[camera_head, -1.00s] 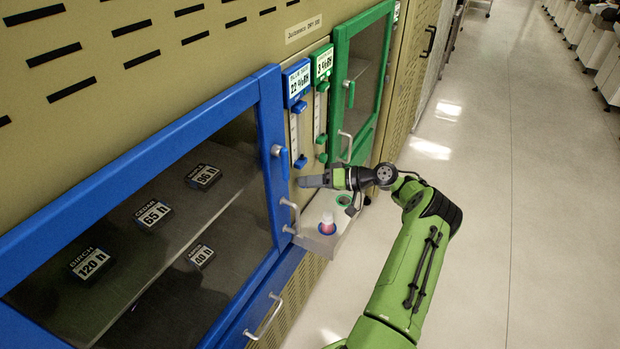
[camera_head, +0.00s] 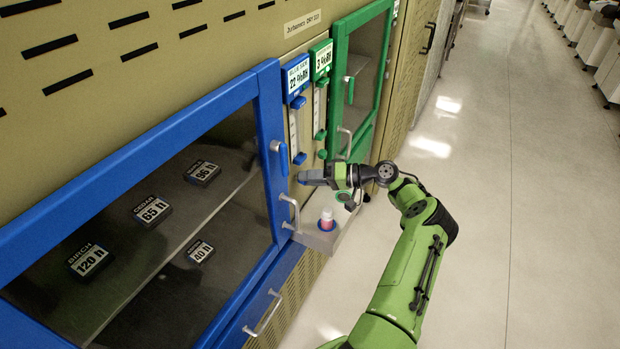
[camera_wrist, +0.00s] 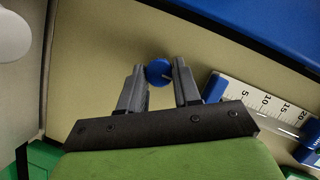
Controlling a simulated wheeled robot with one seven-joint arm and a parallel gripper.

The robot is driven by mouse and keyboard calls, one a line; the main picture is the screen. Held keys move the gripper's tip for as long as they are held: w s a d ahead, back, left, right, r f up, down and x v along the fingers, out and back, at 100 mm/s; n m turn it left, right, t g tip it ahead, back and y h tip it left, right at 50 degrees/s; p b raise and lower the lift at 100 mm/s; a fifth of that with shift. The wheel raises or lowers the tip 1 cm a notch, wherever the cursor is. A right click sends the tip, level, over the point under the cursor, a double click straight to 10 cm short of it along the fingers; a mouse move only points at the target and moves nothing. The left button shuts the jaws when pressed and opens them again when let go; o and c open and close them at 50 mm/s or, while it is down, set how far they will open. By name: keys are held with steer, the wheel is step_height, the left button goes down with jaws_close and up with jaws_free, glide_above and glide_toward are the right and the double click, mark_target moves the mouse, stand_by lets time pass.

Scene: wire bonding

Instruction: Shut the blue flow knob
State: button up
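The blue flow knob (camera_wrist: 158,71) is a small round blue cap with a pale mark, on the tan panel in the wrist view. My gripper (camera_wrist: 160,78) is open around it, with one finger on each side; whether either finger touches it I cannot tell. The blue-ended flow meter (camera_wrist: 262,103) with its scale lies just right of the fingers. In the head view my gripper (camera_head: 306,177) reaches to the panel just below the blue flow meter (camera_head: 294,130) and hides the knob.
A blue-framed cabinet door (camera_head: 272,150) with handles is at left, a green-framed door (camera_head: 342,90) at right. A small shelf (camera_head: 325,240) with a pink-and-white bottle (camera_head: 326,219) sits under my gripper. The green flow meter (camera_head: 317,108) is beside the blue one.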

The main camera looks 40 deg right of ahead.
steer(key=o, duration=0.5)
steer(key=shift+c, duration=0.2)
steer(key=v, duration=1.5)
steer(key=shift+s+d, duration=0.3)
steer(key=shift+r, duration=0.1)
